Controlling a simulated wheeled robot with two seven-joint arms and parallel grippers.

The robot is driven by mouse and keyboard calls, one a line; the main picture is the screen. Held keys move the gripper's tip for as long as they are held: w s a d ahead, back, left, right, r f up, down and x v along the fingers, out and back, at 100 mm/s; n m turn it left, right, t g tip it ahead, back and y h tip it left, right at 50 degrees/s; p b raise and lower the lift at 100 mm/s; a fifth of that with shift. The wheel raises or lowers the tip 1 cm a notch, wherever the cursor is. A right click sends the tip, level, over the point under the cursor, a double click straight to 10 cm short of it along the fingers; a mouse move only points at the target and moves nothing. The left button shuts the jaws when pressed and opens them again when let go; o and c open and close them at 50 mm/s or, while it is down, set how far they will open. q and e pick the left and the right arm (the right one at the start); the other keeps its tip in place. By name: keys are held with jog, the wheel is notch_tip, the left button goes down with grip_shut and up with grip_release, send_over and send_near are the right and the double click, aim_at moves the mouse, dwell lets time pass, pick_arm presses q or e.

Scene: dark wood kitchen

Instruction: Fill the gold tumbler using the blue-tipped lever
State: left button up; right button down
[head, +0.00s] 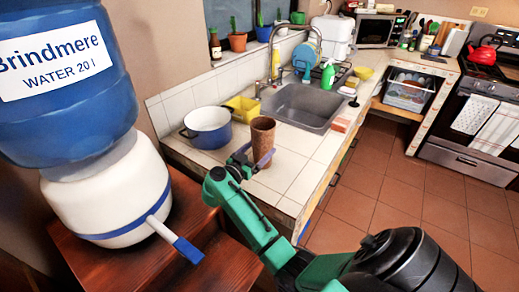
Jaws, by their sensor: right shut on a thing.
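The gold tumbler (263,137), brownish in this light, is upright over the near end of the tiled counter. My right gripper (252,163) is shut on its lower part, one finger on each side. I cannot tell whether its base touches the tiles. A white water dispenser (112,192) with a large blue bottle (70,125) stands at the left on a dark wood stand. Its lever ends in a blue tip (188,250) that points toward the lower right, well apart from the tumbler. My left gripper is not in view.
The sink (305,106) lies beyond, at the right. The wood stand (150,268) has bare top around the lever. Open floor lies to the right.

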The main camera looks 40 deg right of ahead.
grip_release()
jog(key=shift+a+r, duration=0.1)
